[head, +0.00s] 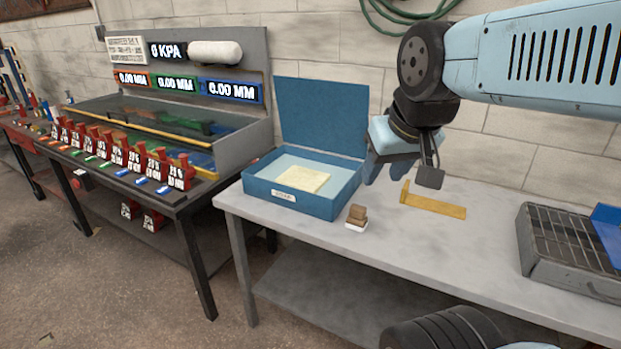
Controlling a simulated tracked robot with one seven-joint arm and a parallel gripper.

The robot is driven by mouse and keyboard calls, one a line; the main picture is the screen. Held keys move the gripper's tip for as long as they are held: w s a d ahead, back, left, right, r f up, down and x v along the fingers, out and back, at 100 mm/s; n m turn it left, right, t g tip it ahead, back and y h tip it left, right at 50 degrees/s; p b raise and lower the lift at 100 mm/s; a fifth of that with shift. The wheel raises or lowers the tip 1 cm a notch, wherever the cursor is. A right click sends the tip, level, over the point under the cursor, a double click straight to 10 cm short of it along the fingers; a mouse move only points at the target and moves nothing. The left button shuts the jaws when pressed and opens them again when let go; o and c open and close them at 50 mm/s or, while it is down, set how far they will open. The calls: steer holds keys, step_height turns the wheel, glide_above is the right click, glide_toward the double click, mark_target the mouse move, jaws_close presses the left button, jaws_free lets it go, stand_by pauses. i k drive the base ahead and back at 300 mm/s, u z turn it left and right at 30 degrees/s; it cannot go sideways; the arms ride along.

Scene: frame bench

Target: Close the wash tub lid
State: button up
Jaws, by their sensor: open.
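The wash tub, which I take to be the blue open box (318,205), stands at the left end of the grey bench. Its flat blue lid (322,115) stands upright along the back edge, so the tub is open. A pale yellow cloth or sheet (302,180) lies inside on a light surface. A small label on the front is too small to read. My gripper (408,178) hangs above the bench just right of the tub and lid, open, with nothing seen between its fingers. Whether it touches the tub's right side cannot be told.
A small brown block on a white base (357,216) sits in front of the tub. A yellow angled piece (433,203) lies to the right. A grey grated tray (570,250) with a blue panel stands at the far right. Bare benchtop (470,260) lies between.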

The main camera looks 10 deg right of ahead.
mark_target(331, 116)
steer(key=i, duration=0.9)
steer(key=u, duration=0.05)
